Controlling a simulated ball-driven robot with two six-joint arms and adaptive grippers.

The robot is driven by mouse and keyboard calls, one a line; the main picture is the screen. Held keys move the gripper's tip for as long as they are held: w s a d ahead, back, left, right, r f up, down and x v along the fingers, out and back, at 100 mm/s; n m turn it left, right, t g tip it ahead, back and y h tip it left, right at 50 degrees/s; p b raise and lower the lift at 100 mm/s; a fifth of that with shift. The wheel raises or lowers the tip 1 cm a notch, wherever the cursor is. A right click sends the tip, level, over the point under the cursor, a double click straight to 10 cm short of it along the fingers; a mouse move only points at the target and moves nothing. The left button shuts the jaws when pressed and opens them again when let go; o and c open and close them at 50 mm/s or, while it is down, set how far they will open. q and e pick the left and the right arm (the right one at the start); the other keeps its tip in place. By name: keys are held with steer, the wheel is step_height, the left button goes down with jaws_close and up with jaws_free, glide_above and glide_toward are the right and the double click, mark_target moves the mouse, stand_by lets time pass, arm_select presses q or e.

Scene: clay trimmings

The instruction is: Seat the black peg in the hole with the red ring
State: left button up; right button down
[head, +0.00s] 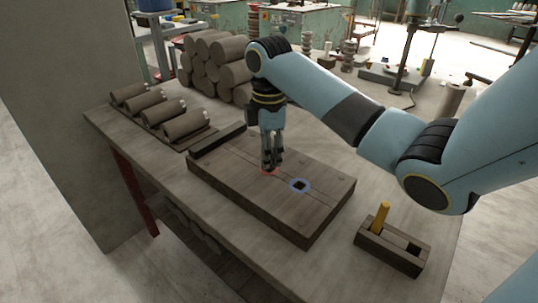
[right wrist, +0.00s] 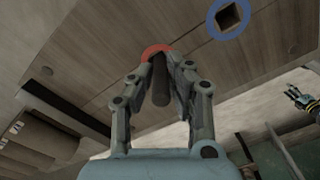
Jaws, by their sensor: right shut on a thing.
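My right gripper (head: 272,166) points down over the wooden block (head: 235,194), at the red ring (head: 270,172). It is shut on the dark peg (right wrist: 161,82), which shows between the fingers in the right wrist view. The red ring also shows there (right wrist: 156,50), at the far end of the peg. The fingers cover part of the ring and its hole, so I cannot tell whether the peg's tip is inside. A small gripper, likely my left one (right wrist: 298,98), shows at the right wrist view's right edge; its fingers are too small to judge.
A blue ring (head: 299,185) around an empty square hole is beside the red ring. A small holder (head: 375,246) with a yellow peg (head: 380,217) and an empty slot stands at the front right. Clay rolls (head: 165,113) lie at the back left.

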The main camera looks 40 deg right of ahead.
steer(key=c, duration=1.3)
jaws_free()
steer(key=shift+f, duration=0.1)
step_height(320, 180, up, 7)
steer(key=shift+r+p, duration=0.1)
steer(key=shift+p, duration=0.4)
step_height(320, 180, up, 4)
steer(key=p, duration=0.3)
steer(key=shift+r+p, duration=0.1)
steer(key=shift+p, duration=0.25)
steer(key=shift+r+p, duration=0.5)
steer(key=shift+f, duration=0.1)
